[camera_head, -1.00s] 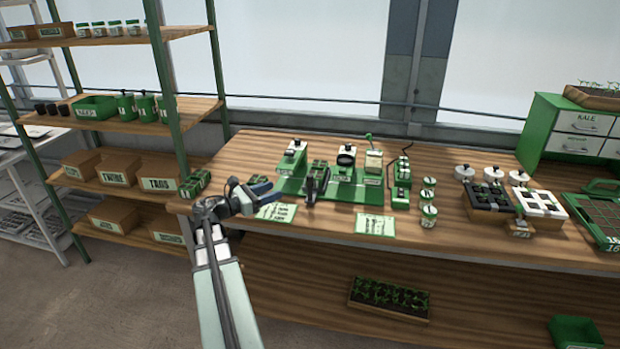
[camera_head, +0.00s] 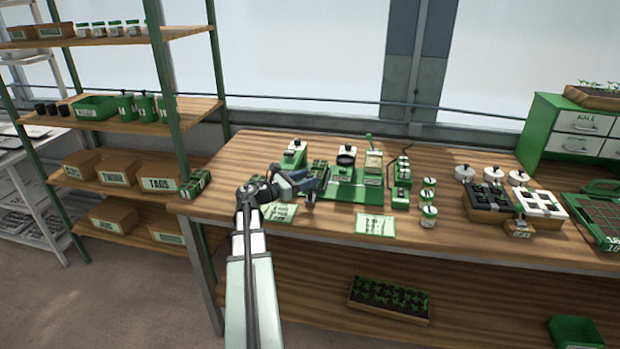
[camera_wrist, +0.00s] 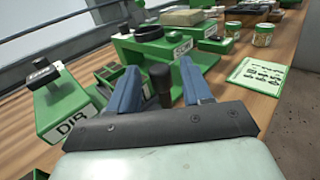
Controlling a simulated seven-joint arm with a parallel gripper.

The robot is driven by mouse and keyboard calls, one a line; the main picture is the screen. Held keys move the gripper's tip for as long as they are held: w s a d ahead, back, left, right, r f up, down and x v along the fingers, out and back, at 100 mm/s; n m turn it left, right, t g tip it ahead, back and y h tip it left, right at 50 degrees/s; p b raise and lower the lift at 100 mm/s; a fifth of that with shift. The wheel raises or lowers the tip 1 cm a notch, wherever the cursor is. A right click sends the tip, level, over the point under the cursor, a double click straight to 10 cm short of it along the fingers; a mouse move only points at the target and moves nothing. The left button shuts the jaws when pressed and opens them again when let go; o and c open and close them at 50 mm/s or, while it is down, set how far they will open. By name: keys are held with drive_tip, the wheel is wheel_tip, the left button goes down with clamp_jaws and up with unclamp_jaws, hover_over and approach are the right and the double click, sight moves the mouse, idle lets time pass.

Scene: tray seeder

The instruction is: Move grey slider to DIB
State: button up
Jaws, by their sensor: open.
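A dark grey upright post with a round top, apparently the grey slider's handle (camera_wrist: 160,78), stands between my gripper's fingers in the wrist view. My gripper (camera_wrist: 158,90) is open, with one blue finger on each side of it; I cannot tell whether either touches. The green DIB block (camera_wrist: 68,112), with a black knob on top, is to the left in the wrist view. It is also at the back left of the green seeder base (camera_head: 293,155) in the head view. There, my gripper (camera_head: 312,187) covers most of the slider.
A green block labelled CON? or similar, only partly legible (camera_wrist: 180,48), stands beyond the fingers. Instruction cards (camera_head: 375,225) lie along the front. Jars (camera_head: 428,215) stand to the right. A crank and other seeder parts (camera_head: 401,180) rise near the base's right end.

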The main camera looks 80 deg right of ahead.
drive_tip(key=shift+x, duration=0.9)
drive_tip(key=shift+c, duration=0.3)
clamp_jaws()
